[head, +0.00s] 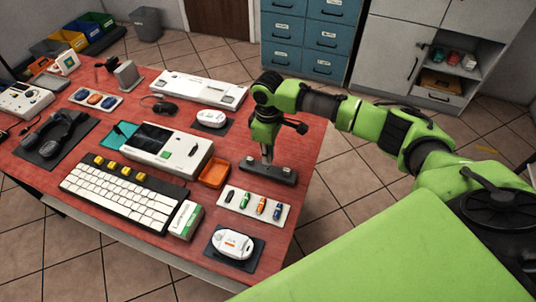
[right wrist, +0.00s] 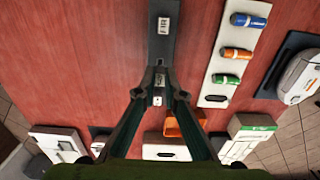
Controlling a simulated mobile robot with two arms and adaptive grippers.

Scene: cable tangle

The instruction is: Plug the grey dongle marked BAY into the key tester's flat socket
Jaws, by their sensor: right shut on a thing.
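My right gripper (head: 267,158) points down over a dark holder block (head: 285,178) near the table's right edge. In the right wrist view its fingers (right wrist: 158,95) are shut on a small grey dongle (right wrist: 158,82) with a white label. I cannot tell whether the dongle is still in the block or just clear of it. My left gripper is out of view.
An orange tray (head: 214,172) lies between the white box and the holder block. A white strip (head: 249,211) with several coloured sticks lies in front. A keyboard (head: 120,195) and a green-white carton (head: 186,220) stand further left.

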